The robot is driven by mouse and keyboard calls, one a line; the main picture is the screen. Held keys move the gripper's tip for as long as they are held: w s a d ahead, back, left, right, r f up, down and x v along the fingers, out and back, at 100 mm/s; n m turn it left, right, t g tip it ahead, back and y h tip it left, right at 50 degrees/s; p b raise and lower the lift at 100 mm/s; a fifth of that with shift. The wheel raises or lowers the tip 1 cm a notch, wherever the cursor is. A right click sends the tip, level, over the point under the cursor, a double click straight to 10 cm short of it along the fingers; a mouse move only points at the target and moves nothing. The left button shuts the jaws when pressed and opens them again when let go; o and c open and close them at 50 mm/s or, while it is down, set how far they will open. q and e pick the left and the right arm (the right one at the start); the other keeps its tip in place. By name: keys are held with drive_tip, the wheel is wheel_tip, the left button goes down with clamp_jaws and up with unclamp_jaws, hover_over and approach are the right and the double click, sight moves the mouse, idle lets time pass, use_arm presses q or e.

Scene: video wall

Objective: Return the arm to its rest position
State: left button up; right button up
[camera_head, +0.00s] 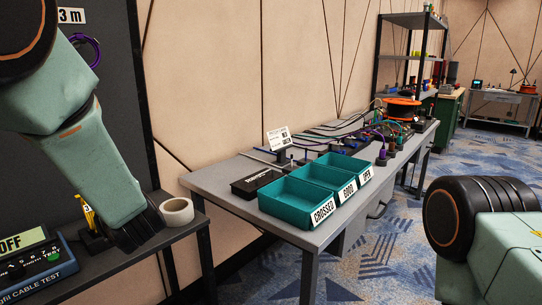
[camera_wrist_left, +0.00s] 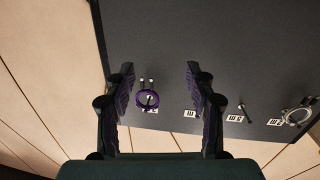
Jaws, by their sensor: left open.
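My left arm (camera_head: 95,160) comes in from the left in the head view, in front of the dark board (camera_head: 115,70). My left gripper (camera_wrist_left: 160,78) shows in the wrist view with its two dark fingers wide apart. Nothing is between the fingers. Beyond them is the dark board, with a purple coiled cable (camera_wrist_left: 148,98) hanging on it near the left finger. In the head view the arm's lower end is close above the dark bench, and the fingers cannot be made out clearly. Part of my right arm (camera_head: 490,235) shows at the lower right; its gripper is out of frame.
On the near bench are a cable tester (camera_head: 38,262) reading OFF, a yellow-marked tool (camera_head: 88,215) and a white tape roll (camera_head: 177,212). A grey table (camera_head: 215,180) holds teal bins (camera_head: 290,208) labelled CROSSED, GOOD and OPEN.

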use_arm(q)
drive_tip(key=s+d+f+m+g+h, duration=0.25)
drive_tip(key=s+f, duration=0.25)
drive_tip(key=f, duration=0.4)
drive_tip(key=s+d+f+m+g+h, duration=0.1)
drive_tip(key=s+d+f+m+h, duration=0.2)
drive_tip(key=f, duration=0.7)
drive_tip(key=s+d+f+m+g+h, duration=0.2)
drive_tip(key=s+f+h, duration=0.3)
drive_tip(key=f, duration=0.4)
drive_tip(key=s+d+f+g, duration=0.1)
drive_tip(key=s+f, duration=0.3)
drive_tip(key=s, duration=0.5)
drive_tip(key=s+d+f+m+g, duration=0.1)
drive_tip(key=s+f+g, duration=0.3)
drive_tip(key=s, duration=0.5)
drive_tip(key=s+d+f+g+h, duration=0.1)
drive_tip(key=s+f, duration=0.3)
drive_tip(key=s, duration=0.6)
drive_tip(key=shift+d+f+g, duration=0.35)
drive_tip(key=shift+f+g, duration=0.05)
drive_tip(key=shift+g, duration=0.35)
drive_tip(key=shift+a, duration=0.1)
drive_tip(key=c, duration=0.4)
drive_tip(key=shift+o, duration=0.2)
drive_tip(key=shift+s, duration=0.1)
